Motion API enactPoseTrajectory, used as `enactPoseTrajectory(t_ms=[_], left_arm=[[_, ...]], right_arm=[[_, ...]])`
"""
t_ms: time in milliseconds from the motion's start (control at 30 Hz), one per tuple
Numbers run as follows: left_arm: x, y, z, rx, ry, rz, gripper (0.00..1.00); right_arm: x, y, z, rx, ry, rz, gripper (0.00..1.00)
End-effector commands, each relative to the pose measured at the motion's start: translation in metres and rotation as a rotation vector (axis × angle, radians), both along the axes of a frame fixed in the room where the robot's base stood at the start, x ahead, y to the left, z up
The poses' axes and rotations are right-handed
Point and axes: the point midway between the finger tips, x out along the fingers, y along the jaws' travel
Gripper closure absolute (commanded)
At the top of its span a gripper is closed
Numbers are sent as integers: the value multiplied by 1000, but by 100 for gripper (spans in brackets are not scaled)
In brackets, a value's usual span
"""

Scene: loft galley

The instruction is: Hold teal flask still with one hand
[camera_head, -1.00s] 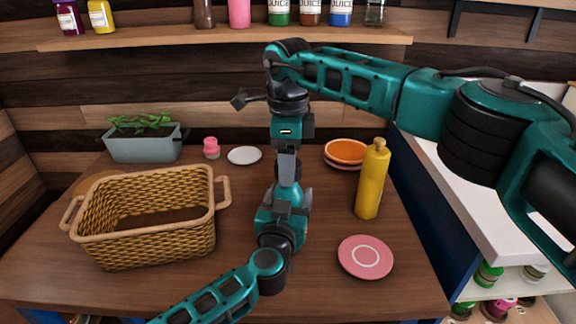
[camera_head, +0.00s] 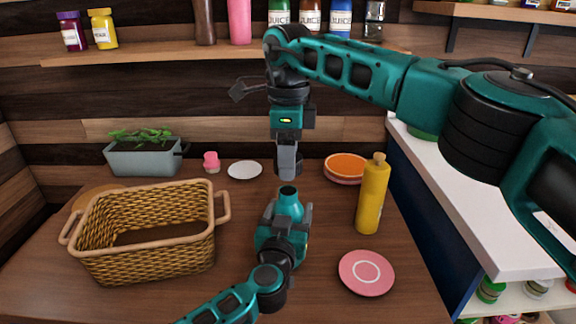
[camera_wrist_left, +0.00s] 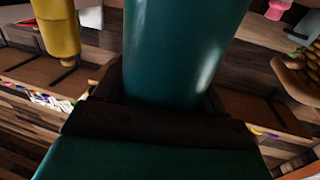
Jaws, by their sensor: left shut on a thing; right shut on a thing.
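The teal flask (camera_head: 289,203) stands upright over the table in the head view, its dark mouth uncovered at the top. My left gripper (camera_head: 284,228) is shut around its body from the front. In the left wrist view the flask (camera_wrist_left: 185,45) fills the middle, between the dark fingers. My right gripper (camera_head: 288,165) points down just above the flask, apart from it. It is shut on a small dark cap-like piece (camera_head: 297,164), partly hidden by a finger. The flask's base is hidden behind my left gripper.
A wicker basket (camera_head: 150,262) stands left of the flask. A yellow bottle (camera_head: 372,200) and a pink plate (camera_head: 366,273) are to the right. Orange bowls (camera_head: 346,166), a white plate (camera_head: 245,170), a pink jar (camera_head: 211,162) and a planter (camera_head: 143,158) are behind.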

Motion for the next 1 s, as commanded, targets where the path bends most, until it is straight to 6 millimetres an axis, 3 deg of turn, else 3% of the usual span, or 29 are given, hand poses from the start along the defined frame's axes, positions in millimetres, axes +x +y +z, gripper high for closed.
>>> enactPoseTrajectory(t_ms=[100,133,200,400,700,867,1000], left_arm=[[0,0,-1,0,1,0,100],[0,0,-1,0,1,0,26],[0,0,-1,0,1,0,20],[0,0,0,0,1,0,1],[-4,1,0,-1,1,0,0],[-24,5,2,1,4,0,0],[-54,11,2,0,5,0,0]], right_arm=[[0,0,0,0,0,0,81],[0,0,0,0,0,0,81],[0,0,-1,0,0,0,81],[0,0,-1,0,0,0,81],[0,0,2,0,0,0,81],[0,0,12,0,0,0,81],[0,0,23,0,0,0,81]])
